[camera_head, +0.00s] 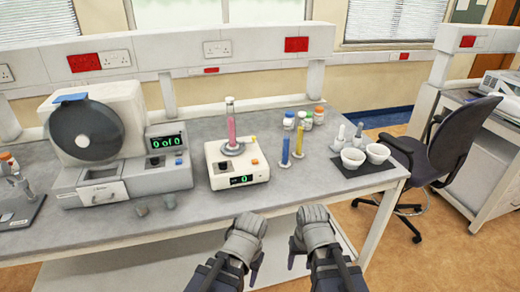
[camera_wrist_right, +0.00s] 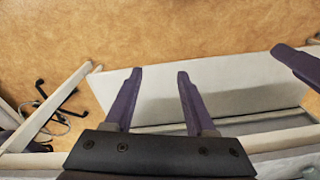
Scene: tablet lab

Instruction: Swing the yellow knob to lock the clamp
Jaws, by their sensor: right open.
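No clamp with a yellow knob can be clearly made out. A small orange-yellow knob (camera_head: 255,161) shows on the front of a white stirrer-like device (camera_head: 222,178) with a green display. A metal apparatus (camera_head: 20,186) is cut off at the left edge, too small to tell if it is a clamp. My right gripper (camera_head: 316,232) is low in front of the bench, apart from everything on it. In the right wrist view, its fingers (camera_wrist_right: 157,75) are open and empty. My left gripper (camera_head: 247,232) is beside it, also off the bench; its jaws cannot be read.
On the grey bench (camera_head: 300,185) stand a tablet machine (camera_head: 110,187), a cylinder of pink liquid (camera_head: 231,125), blue and yellow cylinders (camera_head: 284,151), small bottles (camera_head: 318,115), and white bowls (camera_head: 353,157) on a dark mat. A chair (camera_head: 455,145) stands at right. The bench's front edge lies ahead of both grippers.

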